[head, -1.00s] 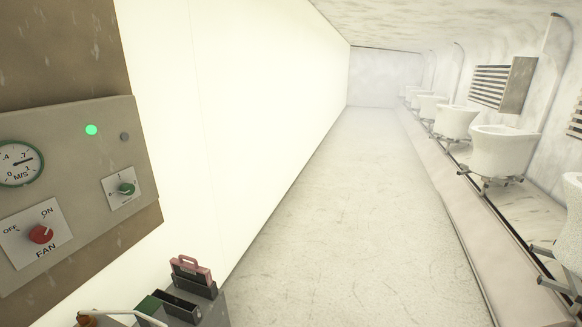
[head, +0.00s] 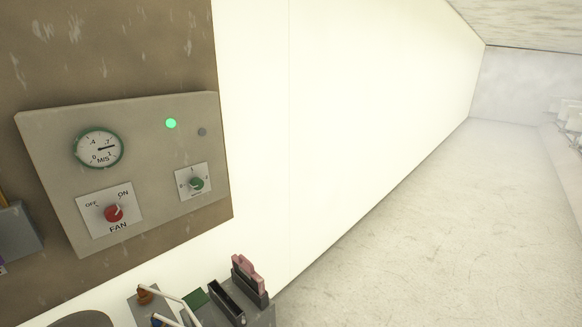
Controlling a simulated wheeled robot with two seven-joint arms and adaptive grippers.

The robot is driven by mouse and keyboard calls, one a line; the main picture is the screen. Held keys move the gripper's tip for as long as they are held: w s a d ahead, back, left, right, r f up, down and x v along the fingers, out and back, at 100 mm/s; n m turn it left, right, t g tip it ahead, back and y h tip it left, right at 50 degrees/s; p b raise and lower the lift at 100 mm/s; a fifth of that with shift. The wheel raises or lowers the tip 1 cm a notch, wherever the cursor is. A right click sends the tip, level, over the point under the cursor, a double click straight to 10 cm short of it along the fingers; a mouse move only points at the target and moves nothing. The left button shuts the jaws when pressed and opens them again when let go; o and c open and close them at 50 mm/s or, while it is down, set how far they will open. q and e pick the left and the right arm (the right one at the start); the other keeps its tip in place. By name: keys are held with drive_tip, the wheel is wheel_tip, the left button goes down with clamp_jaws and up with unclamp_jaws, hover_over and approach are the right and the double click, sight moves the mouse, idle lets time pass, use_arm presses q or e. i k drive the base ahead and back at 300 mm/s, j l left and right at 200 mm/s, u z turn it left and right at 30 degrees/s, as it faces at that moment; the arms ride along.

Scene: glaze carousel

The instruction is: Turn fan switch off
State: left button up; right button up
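The fan switch (head: 114,213) is a red rotary knob on a white plate labelled OFF, ON and FAN. It sits at the lower left of a grey control panel (head: 150,180) on the wall at the left of the head view. The knob's pale pointer mark leans up and right, toward ON. A green lamp (head: 171,123) glows on the panel, with a small dark lamp (head: 202,132) beside it. A round green-rimmed gauge (head: 98,148) marked M/S has its needle pointing right, near .7. Neither of my grippers is in view.
A smaller plate with a green knob (head: 197,184) is right of the fan switch. Below the panel stands a grey unit with dark slots (head: 226,301), a pink-topped item (head: 247,274) and white tubing (head: 178,301). Open floor (head: 440,230) lies to the right.

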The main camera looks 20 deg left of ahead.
sight(113, 213)
drive_tip(key=i+l+u, duration=0.2)
drive_tip(key=u, duration=0.25)
drive_tip(key=i+l+u, duration=0.2)
drive_tip(key=l+u, duration=0.25)
drive_tip(key=i+l+u, duration=0.1)
drive_tip(key=l+u, duration=0.25)
drive_tip(key=l, duration=0.15)
drive_tip(key=i+l+u, duration=0.1)
drive_tip(key=l+u, duration=0.3)
